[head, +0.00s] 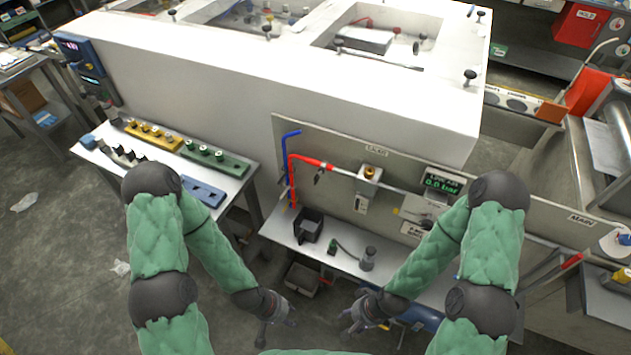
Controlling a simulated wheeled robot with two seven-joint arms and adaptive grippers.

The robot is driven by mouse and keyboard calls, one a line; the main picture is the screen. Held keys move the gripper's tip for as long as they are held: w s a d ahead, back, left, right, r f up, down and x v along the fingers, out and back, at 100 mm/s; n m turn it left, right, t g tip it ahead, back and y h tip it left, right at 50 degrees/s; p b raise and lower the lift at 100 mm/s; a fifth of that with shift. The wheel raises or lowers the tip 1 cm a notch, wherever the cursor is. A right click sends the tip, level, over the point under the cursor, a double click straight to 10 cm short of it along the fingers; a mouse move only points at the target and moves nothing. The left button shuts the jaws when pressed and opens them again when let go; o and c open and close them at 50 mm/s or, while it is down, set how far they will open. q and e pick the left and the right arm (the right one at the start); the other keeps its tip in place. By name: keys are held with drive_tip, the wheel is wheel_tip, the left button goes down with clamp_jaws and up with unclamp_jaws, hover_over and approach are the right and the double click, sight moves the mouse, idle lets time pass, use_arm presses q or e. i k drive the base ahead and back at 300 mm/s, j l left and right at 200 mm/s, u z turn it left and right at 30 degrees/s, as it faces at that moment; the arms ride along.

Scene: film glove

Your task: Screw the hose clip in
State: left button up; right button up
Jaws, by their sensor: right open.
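I cannot single out the hose clip for certain. A small green piece (332,246) with a thin dark lead running to a grey cylinder (368,259) sits on the bench shelf. Above it, the upright panel (335,205) carries a red pipe (312,161), a blue pipe (285,150) and a fitting with a brass top (370,173). My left gripper (282,312) hangs low in front of the shelf, fingers apart and empty. My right gripper (352,318) is open and empty to its right, also below the shelf. Neither touches anything.
A black bin (308,226) stands on the shelf; another bin (302,279) is below. A display (441,182) reads 0.0 bar. A side table at left holds a yellow rack (154,136), a green rack (214,158) and a blue tray (203,192). A white machine body (250,95) stands behind.

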sight(317, 177)
drive_tip(key=i+j+u, duration=0.15)
drive_tip(key=u, duration=0.3)
drive_tip(key=i+j+u, duration=0.1)
drive_tip(key=i+u, duration=0.2)
drive_tip(key=u, duration=0.15)
